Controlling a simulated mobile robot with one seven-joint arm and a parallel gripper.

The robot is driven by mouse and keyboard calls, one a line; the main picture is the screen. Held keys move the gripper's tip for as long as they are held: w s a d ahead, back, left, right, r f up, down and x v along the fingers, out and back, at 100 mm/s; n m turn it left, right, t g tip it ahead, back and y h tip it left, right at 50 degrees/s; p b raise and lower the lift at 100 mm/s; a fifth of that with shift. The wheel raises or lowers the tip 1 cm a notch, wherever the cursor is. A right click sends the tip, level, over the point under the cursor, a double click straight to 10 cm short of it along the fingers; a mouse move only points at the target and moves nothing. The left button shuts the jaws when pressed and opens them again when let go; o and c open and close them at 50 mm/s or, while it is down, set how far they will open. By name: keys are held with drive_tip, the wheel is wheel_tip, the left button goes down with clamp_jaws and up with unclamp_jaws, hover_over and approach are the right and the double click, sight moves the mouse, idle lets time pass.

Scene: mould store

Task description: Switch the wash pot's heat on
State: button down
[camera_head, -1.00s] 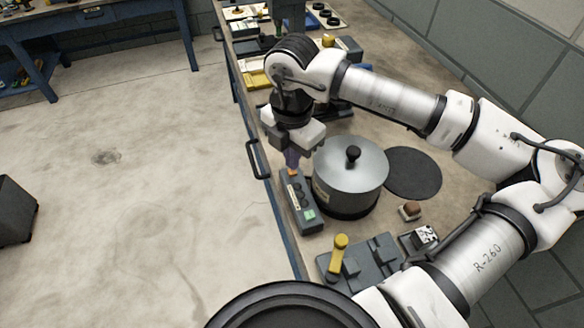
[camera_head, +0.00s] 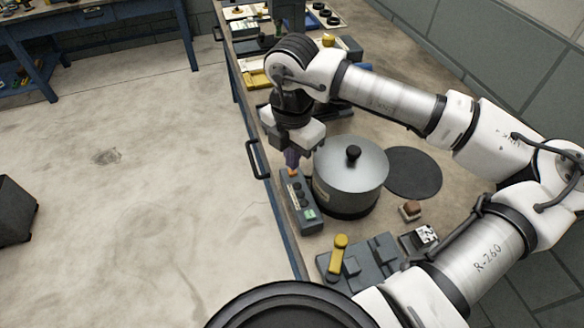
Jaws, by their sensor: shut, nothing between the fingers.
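The wash pot (camera_head: 350,183) is a silver lidded pot with a black knob, standing on a dark base on the bench. In front of it, on its left side, is a grey control box (camera_head: 300,205) with dark knobs, a pale label and a green patch at the near end. My gripper (camera_head: 292,167) is shut and empty, pointing down at the far end of the control box. A small orange part (camera_head: 293,173) shows right at its fingertips. I cannot tell whether the fingers touch it.
A round black mat (camera_head: 413,174) lies right of the pot. A grey fixture with a yellow lever (camera_head: 338,255) stands nearer, beside a small brown-topped block (camera_head: 410,210). Trays and parts fill the bench's far end. The floor at left is open.

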drive_tip(key=shift+f+b, duration=0.9)
drive_tip(key=shift+b, duration=0.1)
idle(0.3)
wheel_tip(320, 180, up, 10)
drive_tip(key=p, duration=0.4)
idle(0.8)
idle(0.5)
